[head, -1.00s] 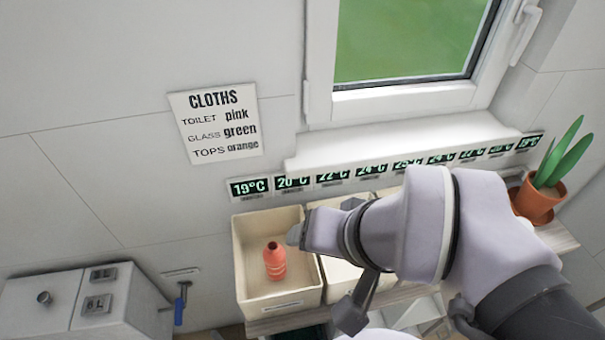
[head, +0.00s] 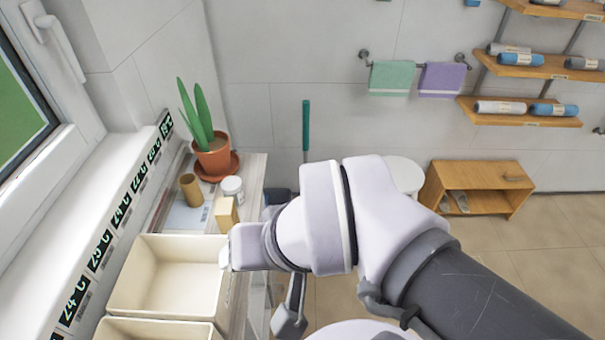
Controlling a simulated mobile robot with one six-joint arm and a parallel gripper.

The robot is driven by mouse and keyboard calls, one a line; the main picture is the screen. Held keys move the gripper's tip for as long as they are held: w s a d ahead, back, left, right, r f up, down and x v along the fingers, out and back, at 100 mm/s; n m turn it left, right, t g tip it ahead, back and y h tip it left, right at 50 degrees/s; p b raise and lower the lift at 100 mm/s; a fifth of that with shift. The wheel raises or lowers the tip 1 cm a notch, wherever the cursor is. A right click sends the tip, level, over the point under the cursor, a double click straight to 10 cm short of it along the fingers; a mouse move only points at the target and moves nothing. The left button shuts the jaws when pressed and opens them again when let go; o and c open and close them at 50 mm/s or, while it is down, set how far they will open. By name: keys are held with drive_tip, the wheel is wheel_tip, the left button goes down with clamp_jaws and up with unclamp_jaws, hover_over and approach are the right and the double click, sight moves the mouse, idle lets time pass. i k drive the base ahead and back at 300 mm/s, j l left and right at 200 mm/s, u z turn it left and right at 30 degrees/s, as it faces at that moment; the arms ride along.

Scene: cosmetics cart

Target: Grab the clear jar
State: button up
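A small, pale, round jar (head: 232,189) stands upright on the shelf beyond the bins, in front of the potted plant. It is the only jar I see; it is too small to tell how clear it is. My gripper (head: 228,262) is nearer to me, beside the right wall of the cream bin and apart from the jar. My own wrist covers most of it, so its fingers and whatever is between them do not show clearly.
A brown cardboard tube (head: 190,190) and a tan block (head: 226,214) stand close to the jar. A plant in a terracotta pot (head: 212,158) is behind it. The cream bin (head: 128,290) looks empty. The window sill runs along the left.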

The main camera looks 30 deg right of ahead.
sight(232, 187)
drive_tip(key=z, duration=0.1)
drive_tip(key=i+l+u, duration=0.35)
drive_tip(key=l, duration=0.25)
drive_tip(key=i+l+u, duration=0.15)
drive_tip(key=l, duration=0.2)
drive_tip(key=i+l+u, duration=0.2)
drive_tip(key=l, duration=0.15)
drive_tip(key=i+l+u, duration=0.15)
drive_tip(key=l, duration=0.2)
